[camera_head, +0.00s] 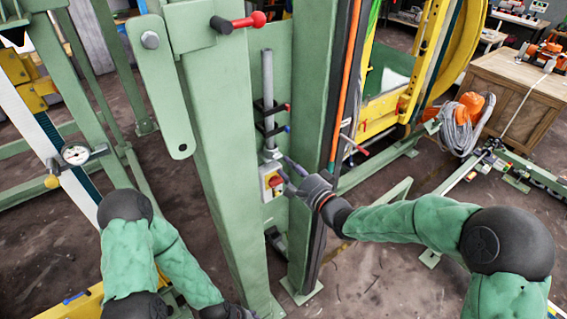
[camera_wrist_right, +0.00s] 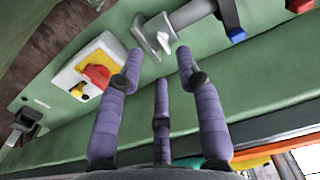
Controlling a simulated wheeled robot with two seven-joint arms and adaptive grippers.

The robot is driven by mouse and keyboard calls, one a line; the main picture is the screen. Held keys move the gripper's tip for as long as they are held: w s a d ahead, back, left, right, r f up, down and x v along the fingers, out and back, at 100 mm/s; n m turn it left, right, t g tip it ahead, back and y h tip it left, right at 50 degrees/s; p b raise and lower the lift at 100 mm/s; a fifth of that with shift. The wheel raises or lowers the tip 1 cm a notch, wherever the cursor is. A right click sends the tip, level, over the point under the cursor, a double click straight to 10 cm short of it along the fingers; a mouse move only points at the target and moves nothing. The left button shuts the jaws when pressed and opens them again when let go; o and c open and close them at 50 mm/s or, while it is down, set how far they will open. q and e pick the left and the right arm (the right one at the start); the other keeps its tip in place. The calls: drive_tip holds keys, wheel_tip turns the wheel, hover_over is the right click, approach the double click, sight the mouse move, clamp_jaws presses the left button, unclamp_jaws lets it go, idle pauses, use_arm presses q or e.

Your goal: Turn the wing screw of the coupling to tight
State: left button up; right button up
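The grey metal coupling (camera_head: 271,153) sits at the lower end of a grey pipe between two green posts in the head view. In the right wrist view the coupling (camera_wrist_right: 155,35) is at the top, with its small wing screw (camera_wrist_right: 164,42) facing the fingers. My right gripper (camera_head: 285,170) has its purple fingers spread just right of and below the coupling. In the right wrist view the gripper (camera_wrist_right: 160,62) is open, with nothing between its fingers and the screw just beyond the tips. My left arm ends at the bottom edge, its fingers out of sight.
Red and blue valve handles (camera_head: 285,108) sit above. The green posts (camera_head: 222,150) flank the narrow gap.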

drive_tip(key=v, duration=0.8)
drive_tip(key=s+d+f+n+g+h+b, duration=0.1)
drive_tip(key=s+d+f+n+g+h, duration=0.15)
drive_tip(key=f, duration=1.15)
drive_tip(key=s+d+f+n+g+h+b, duration=0.1)
drive_tip(key=s+f+g+h, duration=0.25)
drive_tip(key=f, duration=0.95)
drive_tip(key=s+f+n+g, duration=0.5)
drive_tip(key=s+f+g, duration=0.3)
drive_tip(key=s+f, duration=0.8)
drive_tip(key=shift+s+a+f+h+b, duration=0.3)
drive_tip(key=shift+s+a+f+b, duration=0.1)
drive_tip(key=shift+s, duration=0.6)
